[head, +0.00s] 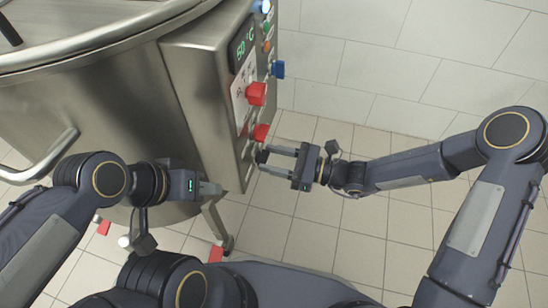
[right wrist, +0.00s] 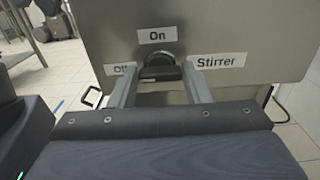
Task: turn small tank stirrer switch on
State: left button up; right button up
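The stirrer switch is a black knob (right wrist: 160,70) on the steel panel in the right wrist view. Its grip bar lies roughly level, with labels "On" above, "Off" at left and "Stirrer" at right. My right gripper (right wrist: 160,80) has its fingers apart, one on each side of the knob; I cannot tell whether they touch it. In the head view my right gripper (head: 272,160) is at the lower part of the panel, partly hiding the knob. My left gripper (head: 212,188) is beside the tank, left of the panel's lower edge; its finger gap cannot be made out.
The steel tank (head: 110,110) with its control box fills the left of the head view. The panel has a display (head: 242,50), red switches (head: 256,94) and a blue switch (head: 278,69). A curved handle (head: 45,165) sticks out from the tank. Tiled floor at right is clear.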

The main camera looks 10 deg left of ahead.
jog(key=c, duration=0.3)
jog(key=shift+r+m+p, duration=0.2)
jog(key=shift+m+p, duration=0.2)
jog(key=shift+p, duration=0.4)
jog(key=m+p, duration=0.5)
jog(key=p, duration=0.1)
jog(key=shift+w+m+p, duration=0.1)
jog(key=shift+m+p, duration=1.1)
jog(key=shift+m, duration=0.1)
jog(key=shift+w+f+m+p, duration=0.15)
jog(key=shift+m+p, duration=0.95)
jog(key=shift+m, duration=1.3)
jog(key=shift+f+m+p, duration=0.25)
jog(key=shift+m+p, duration=0.85)
jog(key=shift+m, duration=1.3)
jog(key=o, duration=1)
